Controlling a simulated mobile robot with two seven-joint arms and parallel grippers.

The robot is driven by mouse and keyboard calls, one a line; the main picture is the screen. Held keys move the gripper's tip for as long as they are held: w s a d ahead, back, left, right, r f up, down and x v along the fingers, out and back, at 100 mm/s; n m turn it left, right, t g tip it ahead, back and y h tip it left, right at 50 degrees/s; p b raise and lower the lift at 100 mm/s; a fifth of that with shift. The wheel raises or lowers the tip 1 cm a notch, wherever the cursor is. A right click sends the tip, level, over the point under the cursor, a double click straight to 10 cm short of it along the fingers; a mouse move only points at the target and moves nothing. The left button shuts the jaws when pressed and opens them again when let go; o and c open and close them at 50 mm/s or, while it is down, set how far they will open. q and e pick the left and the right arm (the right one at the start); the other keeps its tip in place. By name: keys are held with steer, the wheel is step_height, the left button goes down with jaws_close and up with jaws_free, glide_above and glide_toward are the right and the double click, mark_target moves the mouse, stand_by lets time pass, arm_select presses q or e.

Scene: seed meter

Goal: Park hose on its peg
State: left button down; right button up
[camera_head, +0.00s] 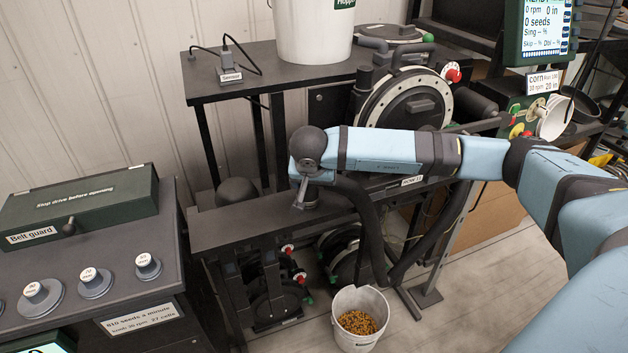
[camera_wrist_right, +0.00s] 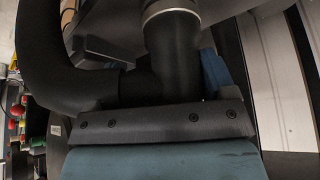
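The black hose (camera_head: 371,232) arches from beside my right gripper, hangs down near the bucket and runs back up to the right. In the right wrist view the hose (camera_wrist_right: 40,60) curves in from the left to a dark upright end piece with a pale metal ring (camera_wrist_right: 172,12), close in front of the gripper. My right gripper (camera_head: 303,196) points down over the dark beam at the hose's end. Its fingertips are mostly hidden, so I cannot tell whether they grip the hose. I cannot make out the peg. My left gripper is not in view.
A white bucket with seed (camera_head: 361,342) stands on the floor below the hose. The round seed meter (camera_head: 405,100) is behind my right arm. A dark bench (camera_head: 270,62) carries a white hopper (camera_head: 313,30). A control console with knobs (camera_head: 95,282) is at left.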

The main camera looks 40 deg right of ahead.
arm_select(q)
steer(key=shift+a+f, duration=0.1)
arm_select(e)
steer(key=o, duration=0.4)
steer(key=v, duration=0.2)
steer(key=shift+r, duration=0.3)
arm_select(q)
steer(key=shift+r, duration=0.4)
arm_select(e)
steer(key=v, duration=1.1)
steer(key=shift+s+a, duration=0.15)
steer(key=shift+a, duration=0.05)
steer(key=shift+r, duration=0.1)
